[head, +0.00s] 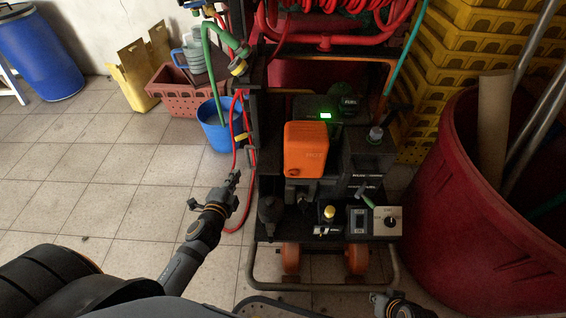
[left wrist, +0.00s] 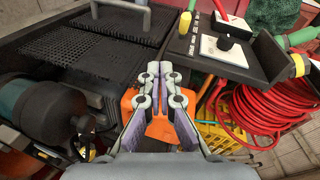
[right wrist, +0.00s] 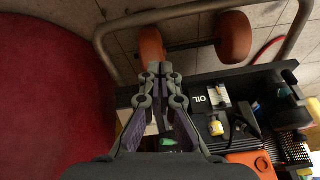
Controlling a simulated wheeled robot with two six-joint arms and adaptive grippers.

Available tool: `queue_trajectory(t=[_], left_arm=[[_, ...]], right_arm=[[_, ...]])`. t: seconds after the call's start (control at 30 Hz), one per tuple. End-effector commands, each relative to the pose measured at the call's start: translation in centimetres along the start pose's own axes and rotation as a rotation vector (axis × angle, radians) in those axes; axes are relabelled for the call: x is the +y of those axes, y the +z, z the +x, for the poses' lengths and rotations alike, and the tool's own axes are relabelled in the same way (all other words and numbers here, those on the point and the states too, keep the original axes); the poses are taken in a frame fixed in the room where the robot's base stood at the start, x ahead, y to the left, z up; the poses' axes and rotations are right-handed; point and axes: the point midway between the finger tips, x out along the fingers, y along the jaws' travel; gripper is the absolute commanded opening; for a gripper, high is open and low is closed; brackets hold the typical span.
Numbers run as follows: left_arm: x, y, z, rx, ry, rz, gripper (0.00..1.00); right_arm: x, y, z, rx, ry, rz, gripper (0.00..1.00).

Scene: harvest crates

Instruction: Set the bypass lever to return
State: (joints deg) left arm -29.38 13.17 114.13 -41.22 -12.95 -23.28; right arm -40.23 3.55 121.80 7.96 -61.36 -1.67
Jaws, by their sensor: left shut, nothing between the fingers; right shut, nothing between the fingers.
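A dark wheeled cart stands in front of me. My left gripper (head: 235,177) is shut and empty left of the cart. My right gripper (head: 376,299) is shut and empty, low in front of the cart's right side.
An orange box (head: 305,150) sits mid-cart. A metal rail (head: 325,287) and orange wheels (head: 291,258) are at its base. A large red tub (head: 480,200) crowds the right. Red hose hangs at the cart's left. Tiled floor is open further left.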

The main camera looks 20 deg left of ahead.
Motion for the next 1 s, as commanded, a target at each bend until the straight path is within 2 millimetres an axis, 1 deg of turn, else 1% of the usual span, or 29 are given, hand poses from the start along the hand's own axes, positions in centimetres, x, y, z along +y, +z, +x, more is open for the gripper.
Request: queue_trajectory(t=[0.03, 0.1, 0.2, 0.47, 0.57, 0.67, 0.83, 1.0], left_arm=[[-0.2, -0.5, 0.1, 0.017, -0.039, 0.033, 0.00], [-1.7, -1.2, -0.2, 0.031, -0.075, 0.064, 0.00], [-2.7, -1.6, -0.4, 0.038, -0.094, 0.082, 0.00], [-3.0, -1.7, -0.4, 0.038, -0.093, 0.079, 0.00], [-3.0, -1.7, 0.1, 0.037, -0.092, 0.078, 0.00], [-3.4, -1.8, 1.4, 0.037, -0.094, 0.076, 0.00], [-3.8, -2.0, 5.0, 0.037, -0.095, 0.075, 0.00], [-3.9, -2.1, 8.7, 0.037, -0.094, 0.075, 0.00]], right_arm=[[-0.2, 0.0, 0.4, 0.011, -0.007, -0.003, 0.00], [-0.5, -0.4, -0.4, 0.018, -0.013, -0.007, 0.00], [-0.7, -0.6, -1.1, 0.020, -0.017, -0.009, 0.00], [-0.7, -0.8, -1.4, 0.021, -0.016, -0.009, 0.00], [-0.7, -0.9, -1.6, 0.016, -0.014, -0.010, 0.00], [-0.6, -1.0, -2.1, -0.003, -0.009, -0.012, 0.00], [-0.3, -1.1, -3.1, -0.048, 0.005, -0.017, 0.00], [-0.1, -1.1, -3.5, -0.075, 0.012, -0.019, 0.00]])
